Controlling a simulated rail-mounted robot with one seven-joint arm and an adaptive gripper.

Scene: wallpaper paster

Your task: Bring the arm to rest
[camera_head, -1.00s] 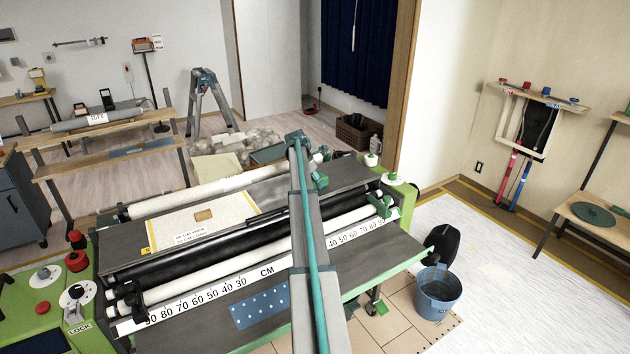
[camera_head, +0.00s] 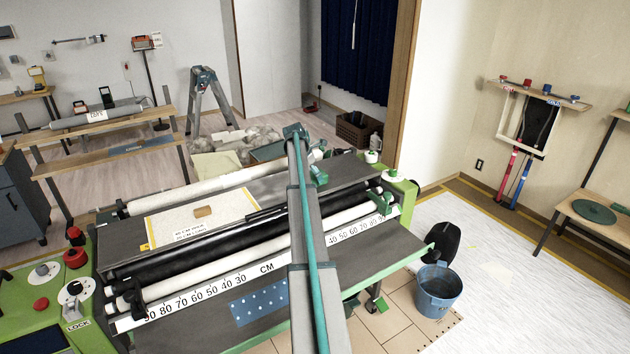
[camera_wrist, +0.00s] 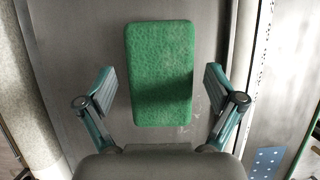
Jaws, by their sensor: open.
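My gripper (camera_wrist: 160,88) is open in the wrist view, with its two fingers spread left and right. A green rectangular pad (camera_wrist: 160,60) lies on a grey surface (camera_wrist: 75,100) between the fingers. No contact between the fingers and the pad shows. In the head view my arm (camera_head: 304,220) rises across the pasting machine (camera_head: 375,258), bent at the top. My gripper cannot be made out there.
Rollers and a CM ruler (camera_head: 170,310) span the machine. A tan block (camera_head: 203,211) lies on a pale sheet (camera_head: 165,226). A blue bucket (camera_head: 437,292) stands on the floor at right. A stepladder (camera_head: 210,105) stands behind. Open floor (camera_head: 500,270) lies at right.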

